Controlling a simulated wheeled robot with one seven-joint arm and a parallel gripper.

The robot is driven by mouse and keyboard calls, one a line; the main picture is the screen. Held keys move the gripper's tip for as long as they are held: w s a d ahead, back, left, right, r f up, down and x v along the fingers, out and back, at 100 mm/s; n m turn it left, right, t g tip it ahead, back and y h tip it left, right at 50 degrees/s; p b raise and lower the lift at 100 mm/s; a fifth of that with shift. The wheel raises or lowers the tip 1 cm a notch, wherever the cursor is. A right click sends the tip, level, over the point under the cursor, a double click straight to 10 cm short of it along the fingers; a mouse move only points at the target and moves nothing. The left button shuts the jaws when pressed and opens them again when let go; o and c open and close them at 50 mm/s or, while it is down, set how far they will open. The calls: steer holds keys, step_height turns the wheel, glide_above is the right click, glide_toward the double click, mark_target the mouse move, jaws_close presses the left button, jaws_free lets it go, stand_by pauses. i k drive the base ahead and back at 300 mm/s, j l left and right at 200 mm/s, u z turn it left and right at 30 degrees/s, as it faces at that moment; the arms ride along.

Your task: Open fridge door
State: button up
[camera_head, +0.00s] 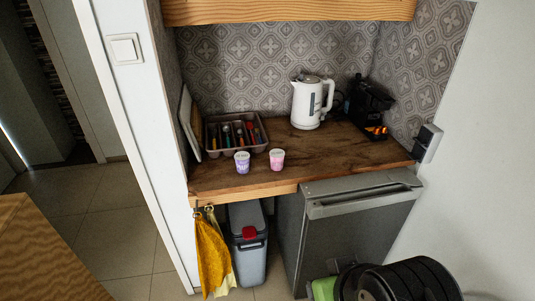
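The small grey fridge (290,232) stands under the right part of the wooden counter. Its door (352,234) faces the front and looks shut. A lighter grey strip with a recessed grip (362,200) runs along the door's top edge. The lower part of the door is partly hidden at the bottom of the picture. My gripper is not identifiable in the head view, and nothing is seen holding the door.
A grey bin (249,254) with a red latch stands left of the fridge, beside a hanging yellow cloth (212,255). The counter (315,165) holds a kettle (308,103), two cups, a cutlery tray (215,151) and a black machine (367,105). A white wall (475,170) bounds the right.

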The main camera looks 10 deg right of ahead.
mark_target(366, 225)
steer(key=i+l+u, duration=0.2)
steer(key=i, duration=0.3)
steer(key=i+l+u, duration=0.25)
steer(key=i, duration=0.2)
